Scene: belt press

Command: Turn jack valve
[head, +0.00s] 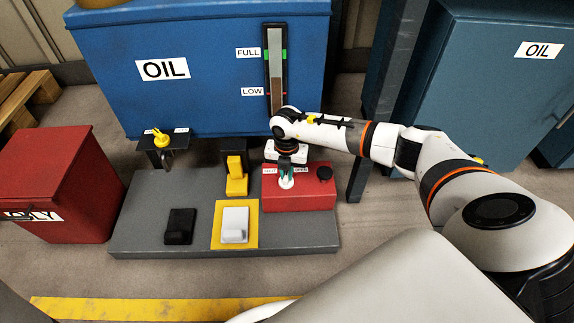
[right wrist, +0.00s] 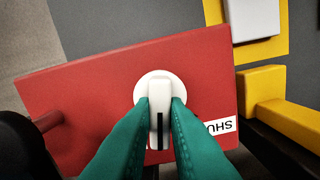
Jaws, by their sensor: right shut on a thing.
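The white jack valve (right wrist: 153,83) sits on top of a red box (head: 318,197), which stands at the right end of a grey base plate. In the right wrist view the valve has a round white disc and a narrow raised handle with a dark slot. My right gripper (right wrist: 160,110) has its green fingers on both sides of the handle and is shut on it. In the head view the gripper comes down on the valve from above. A SHUT label (right wrist: 219,126) shows in the right wrist view; an OPEN label (head: 301,170) shows in the head view. My left gripper is not in view.
A black knob (head: 325,173) stands on the red box's right side. A yellow jack part (head: 237,180) is just left of the box. A white block (head: 234,222) on a yellow pad and a black block (head: 180,226) lie in front. A blue oil tank (head: 205,75) stands behind.

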